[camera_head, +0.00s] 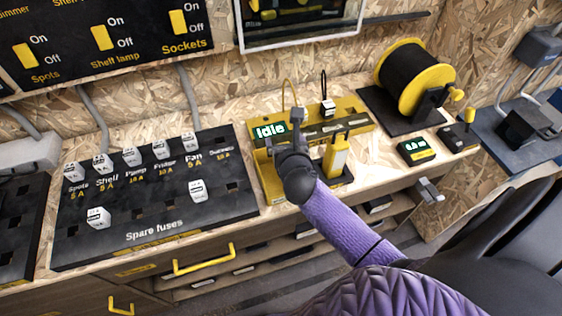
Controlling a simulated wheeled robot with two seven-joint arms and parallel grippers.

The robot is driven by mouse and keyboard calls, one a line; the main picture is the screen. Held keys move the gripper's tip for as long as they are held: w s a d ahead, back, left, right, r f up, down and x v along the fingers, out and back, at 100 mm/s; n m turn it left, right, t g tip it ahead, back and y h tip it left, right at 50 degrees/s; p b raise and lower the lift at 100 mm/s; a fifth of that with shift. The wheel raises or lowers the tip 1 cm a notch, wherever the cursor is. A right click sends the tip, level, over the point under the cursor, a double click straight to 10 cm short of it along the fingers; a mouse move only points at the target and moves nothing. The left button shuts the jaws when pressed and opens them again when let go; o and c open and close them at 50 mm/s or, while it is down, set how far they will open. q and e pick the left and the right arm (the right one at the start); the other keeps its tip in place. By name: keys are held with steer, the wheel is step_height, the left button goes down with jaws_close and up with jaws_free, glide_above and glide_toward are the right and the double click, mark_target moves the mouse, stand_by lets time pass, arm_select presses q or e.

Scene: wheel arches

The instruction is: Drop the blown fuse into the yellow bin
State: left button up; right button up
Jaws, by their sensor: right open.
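Two more white fuses sit lower on the board, one at the right (197,190) and one at the left (98,217), above the words "Spare fuses". I cannot tell which fuse is blown. My right gripper (297,120) is open in front of a yellow device (352,124) whose screen reads "Idle". A small white block (328,107) sits on that device. I cannot pick out a yellow bin for certain. My left gripper is not in view.
A yellow cable reel (418,78) stands at the back right. A small green display (416,150) lies on the bench before it. A yellow drawer handle (204,259) sticks out below the bench edge. A switch panel (105,35) hangs above the fuse board.

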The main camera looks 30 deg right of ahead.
arm_select(q)
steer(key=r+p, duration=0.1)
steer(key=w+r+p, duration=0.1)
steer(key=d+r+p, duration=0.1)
steer(key=p, duration=0.1)
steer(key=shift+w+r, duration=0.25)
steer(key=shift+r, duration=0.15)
arm_select(e)
steer(key=v, duration=1)
steer(key=shift+f, duration=0.1)
